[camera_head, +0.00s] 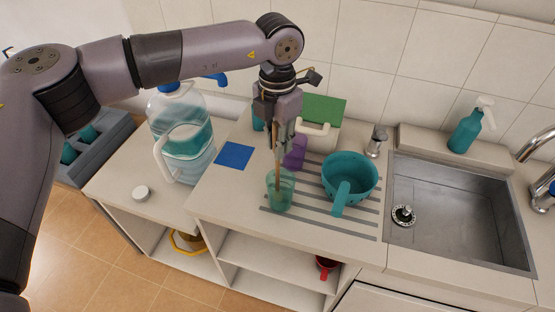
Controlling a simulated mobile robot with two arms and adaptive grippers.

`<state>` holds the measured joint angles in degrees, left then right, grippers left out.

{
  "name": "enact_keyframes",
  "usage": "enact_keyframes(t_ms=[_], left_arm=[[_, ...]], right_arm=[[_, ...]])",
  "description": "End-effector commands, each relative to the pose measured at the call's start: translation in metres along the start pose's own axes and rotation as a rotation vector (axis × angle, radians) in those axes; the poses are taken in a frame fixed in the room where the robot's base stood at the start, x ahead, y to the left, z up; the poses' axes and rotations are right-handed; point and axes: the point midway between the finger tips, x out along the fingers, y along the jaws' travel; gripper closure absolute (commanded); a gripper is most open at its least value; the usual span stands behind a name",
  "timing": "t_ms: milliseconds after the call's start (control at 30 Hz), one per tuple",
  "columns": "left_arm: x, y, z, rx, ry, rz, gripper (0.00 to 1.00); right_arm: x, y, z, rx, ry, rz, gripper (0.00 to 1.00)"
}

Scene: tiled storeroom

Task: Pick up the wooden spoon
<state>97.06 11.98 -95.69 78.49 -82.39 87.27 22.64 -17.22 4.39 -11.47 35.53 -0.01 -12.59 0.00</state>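The wooden spoon (277,171) stands nearly upright, its lower end inside a green translucent cup (281,195) on the striped drainboard of the counter. My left gripper (277,147) points down directly above the cup, with its fingers at the top of the spoon's handle. The fingers overlap the handle in this view, and I cannot tell whether they are closed on it. The spoon's upper end is hidden by the gripper. My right gripper is not in view.
A purple cup (296,152) is close behind. A large water jug (186,130) stands left, near a blue square (234,155).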

Motion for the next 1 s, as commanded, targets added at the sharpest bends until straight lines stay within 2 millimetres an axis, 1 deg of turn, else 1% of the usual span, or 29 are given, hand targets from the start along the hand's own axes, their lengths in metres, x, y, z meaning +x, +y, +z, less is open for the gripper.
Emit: enact_keyframes(t_ms=[33, 233, 500, 633, 767, 867, 1000], left_arm=[[0.0, 0.0, 0.0, 0.0, 0.0, 0.0, 0.87], [0.0, 0.0, 0.0, 0.0, 0.0, 0.0, 1.0], [-0.001, 0.0, 0.0, 0.0, -0.001, 0.0, 1.0], [-0.005, 0.0, 0.001, -0.001, -0.002, 0.0, 1.0], [-0.017, 0.0, 0.001, -0.001, -0.002, 0.001, 1.0], [-0.032, 0.0, 0.001, -0.001, -0.004, 0.001, 1.0], [-0.059, 0.0, 0.001, 0.0, -0.004, 0.001, 1.0]], right_arm=[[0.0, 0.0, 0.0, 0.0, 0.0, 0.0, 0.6], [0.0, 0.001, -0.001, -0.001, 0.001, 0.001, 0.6], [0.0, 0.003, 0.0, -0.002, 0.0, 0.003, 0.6], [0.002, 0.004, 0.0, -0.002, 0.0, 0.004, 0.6], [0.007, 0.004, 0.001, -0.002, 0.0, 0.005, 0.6], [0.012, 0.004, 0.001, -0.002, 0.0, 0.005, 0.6], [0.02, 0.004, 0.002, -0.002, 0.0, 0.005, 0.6]])
